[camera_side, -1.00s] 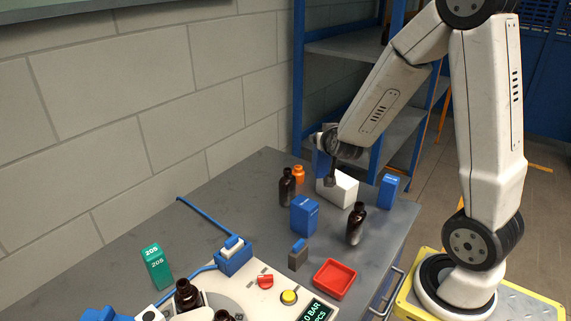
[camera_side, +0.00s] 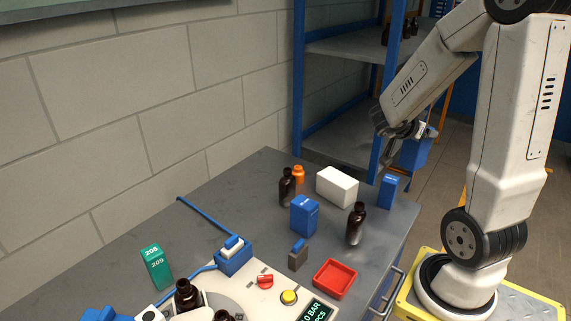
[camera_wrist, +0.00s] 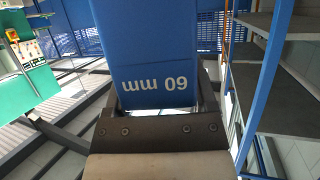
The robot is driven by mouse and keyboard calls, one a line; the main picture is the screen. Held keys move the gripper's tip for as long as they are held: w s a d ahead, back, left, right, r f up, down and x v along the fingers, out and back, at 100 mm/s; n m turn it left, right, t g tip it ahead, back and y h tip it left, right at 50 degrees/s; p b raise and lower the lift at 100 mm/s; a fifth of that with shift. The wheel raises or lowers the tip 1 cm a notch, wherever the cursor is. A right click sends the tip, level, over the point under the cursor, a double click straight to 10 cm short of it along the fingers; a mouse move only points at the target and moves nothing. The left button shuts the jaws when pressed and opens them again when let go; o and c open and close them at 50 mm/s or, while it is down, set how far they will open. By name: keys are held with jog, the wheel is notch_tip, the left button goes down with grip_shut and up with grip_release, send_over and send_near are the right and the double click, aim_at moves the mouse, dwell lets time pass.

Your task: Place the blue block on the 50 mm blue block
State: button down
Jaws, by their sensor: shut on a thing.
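My gripper (camera_side: 422,134) is shut on a blue block (camera_side: 414,154) and holds it in the air beyond the right end of the table. In the wrist view the held blue block (camera_wrist: 150,50) fills the upper middle and reads "60 mm", upside down. A blue block (camera_side: 304,216) stands upright mid-table, and a narrower blue block (camera_side: 388,191) stands at the table's right end. Their side-view labels are too small to read, so I cannot tell which is the 50 mm one. The held block is above and right of both.
A white box (camera_side: 337,187) sits between the two standing blocks. Dark bottles (camera_side: 356,224) (camera_side: 286,187) and an orange bottle (camera_side: 298,174) stand close by. A red tray (camera_side: 335,279) is at the front edge. Blue-framed shelving (camera_side: 340,133) stands behind.

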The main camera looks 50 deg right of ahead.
jog(key=shift+s+m+g, duration=0.6)
jog(key=shift+s+g, duration=0.1)
jog(key=shift+s, duration=0.35)
jog(key=shift+w+d+f, duration=0.4)
jog(key=shift+w+d, duration=0.15)
jog(key=shift+d, duration=0.05)
jog(key=w+d+f, duration=0.7)
jog(key=d+f, duration=0.1)
jog(key=d, duration=0.1)
jog(key=shift+w+f, duration=0.3)
jog(key=shift+w+d+f, duration=0.1)
jog(key=shift+f, duration=0.8)
jog(key=shift+w+d+f, duration=0.1)
jog(key=shift+f, duration=0.8)
jog(key=shift+f, duration=0.15)
